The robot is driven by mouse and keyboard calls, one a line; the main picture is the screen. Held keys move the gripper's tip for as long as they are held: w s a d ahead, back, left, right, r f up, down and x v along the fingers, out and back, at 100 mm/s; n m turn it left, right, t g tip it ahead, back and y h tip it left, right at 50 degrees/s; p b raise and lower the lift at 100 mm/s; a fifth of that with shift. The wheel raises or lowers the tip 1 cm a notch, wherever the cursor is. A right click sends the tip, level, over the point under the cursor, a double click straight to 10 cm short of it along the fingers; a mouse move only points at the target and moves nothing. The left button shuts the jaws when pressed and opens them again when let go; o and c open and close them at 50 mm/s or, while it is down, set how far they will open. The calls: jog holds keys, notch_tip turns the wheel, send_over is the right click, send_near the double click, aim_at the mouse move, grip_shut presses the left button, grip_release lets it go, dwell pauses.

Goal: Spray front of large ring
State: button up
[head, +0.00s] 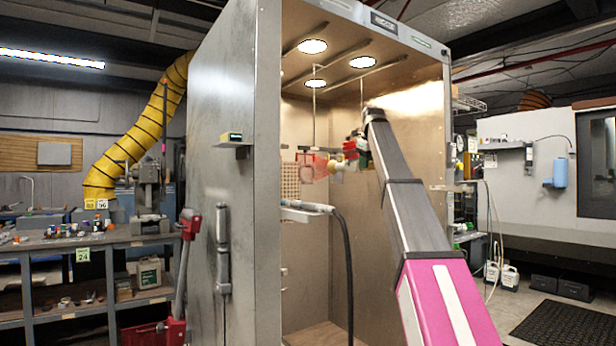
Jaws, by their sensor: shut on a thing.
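My arm reaches up into the open booth, and my gripper (347,156) is at its far end, small and partly hidden by the arm. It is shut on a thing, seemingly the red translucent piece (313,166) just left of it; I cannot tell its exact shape. Thin hanging rods (315,115) come down from the booth ceiling near this piece. No large ring can be made out clearly; it may be hidden behind my gripper and arm. A pale grey nozzle-like tool (308,206) with a dark hose (347,262) lies below, at the booth's left side.
The booth's left outer wall (232,70) stands close in front. A perforated panel (289,182) is inside at left. A workbench (95,238) with several small items is at far left. The booth floor (322,334) looks clear. A black mat (565,325) lies at right.

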aim_at(345, 163)
jog(key=shift+w, duration=0.15)
jog(key=shift+w+a, duration=1.25)
jog(key=shift+w, duration=0.45)
jog(key=shift+w+a, duration=1.3)
jog(key=shift+w, duration=0.45)
jog(key=shift+w+a, duration=1.25)
jog(key=shift+w, duration=0.45)
jog(key=w+d, duration=0.8)
jog(key=d, duration=0.3)
jog(key=shift+f, duration=0.2)
jog(key=shift+a+f, duration=0.1)
jog(key=shift+f, duration=2.45)
jog(key=s+a, duration=0.8)
jog(key=a, duration=0.2)
jog(key=shift+a, duration=0.4)
